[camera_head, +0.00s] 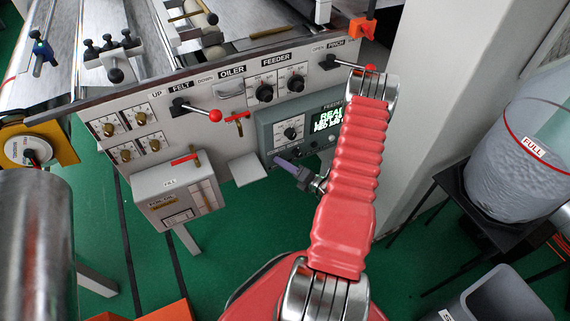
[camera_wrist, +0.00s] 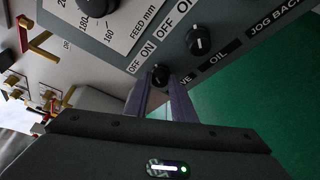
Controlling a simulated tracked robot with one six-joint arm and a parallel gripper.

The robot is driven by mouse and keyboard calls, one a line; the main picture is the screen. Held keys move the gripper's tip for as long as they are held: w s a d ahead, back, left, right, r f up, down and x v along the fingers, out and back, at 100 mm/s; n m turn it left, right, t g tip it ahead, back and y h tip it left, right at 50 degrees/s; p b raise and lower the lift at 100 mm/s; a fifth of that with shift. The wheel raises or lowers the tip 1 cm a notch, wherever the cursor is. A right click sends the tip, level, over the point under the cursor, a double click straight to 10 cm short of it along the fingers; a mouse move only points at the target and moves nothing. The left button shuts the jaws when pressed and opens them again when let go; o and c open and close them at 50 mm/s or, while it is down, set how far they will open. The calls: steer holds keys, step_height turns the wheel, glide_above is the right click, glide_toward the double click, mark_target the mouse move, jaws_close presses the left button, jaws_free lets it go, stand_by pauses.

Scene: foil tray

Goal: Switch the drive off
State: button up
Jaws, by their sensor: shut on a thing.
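The drive knob (camera_wrist: 159,76) is a small black rotary switch on the lower part of the grey control box. It sits between my gripper's two purple-grey fingers, which are shut on it. OFF and ON labels stand above it, and the label by it is partly covered, with only "VE" readable. Which way its pointer faces is too dark to tell. My gripper (camera_wrist: 159,92) reaches up to the box from below. In the head view my gripper (camera_head: 280,162) meets the lower left of the control box (camera_head: 268,131); the knob is hidden there.
A similar OIL knob (camera_wrist: 198,40) is close on the right. A larger feed dial (camera_wrist: 97,5) is above left. Red-handled levers (camera_head: 215,115) project from the panel. A grey box (camera_head: 178,190) stands to the left. A FULL bin (camera_head: 530,150) is at right.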

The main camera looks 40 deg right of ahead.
steer(key=shift+s+d, duration=0.1)
steer(key=shift+d, duration=0.1)
jaws_close()
steer(key=shift+a, duration=0.2)
steer(key=shift+w+a+r+n+g+h, duration=0.15)
steer(key=shift+n+g+h, duration=0.5)
steer(key=shift+n, duration=0.7)
steer(key=shift+a+f+n+g+h, duration=0.15)
steer(key=shift+n+g+h, duration=0.2)
steer(key=shift+n+h, duration=0.85)
steer(key=shift+w+a+r+n+g+h, duration=0.15)
steer(key=shift+n+g+h, duration=0.4)
steer(key=shift+n, duration=1)
jaws_free()
steer(key=shift+s, duration=0.1)
